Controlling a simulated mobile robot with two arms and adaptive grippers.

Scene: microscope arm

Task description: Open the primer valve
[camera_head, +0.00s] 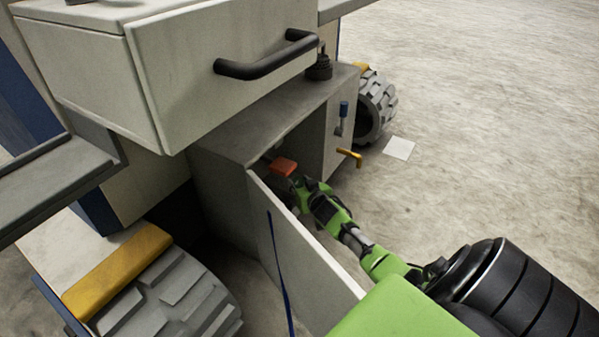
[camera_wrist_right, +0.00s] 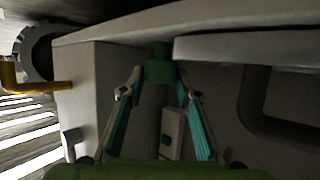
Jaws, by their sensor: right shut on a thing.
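An orange-red block-like part (camera_head: 284,166) shows inside the open lower compartment, just beyond the tip of my right gripper (camera_head: 298,186). I cannot tell for sure which part is the primer valve. My right gripper reaches into the compartment past the open door. In the right wrist view, the fingertips of my right gripper (camera_wrist_right: 160,78) close on a dark green block (camera_wrist_right: 159,71) under the compartment's top edge. Whether this block is part of the valve is unclear. My left gripper is not in view.
The open compartment door (camera_head: 300,260) stands close beside my right arm. A drawer with a black handle (camera_head: 265,62) overhangs above. A blue-topped lever (camera_head: 343,108) and a yellow handle (camera_head: 349,156) are on the right panel. Treaded wheels (camera_head: 170,295) flank the cabinet.

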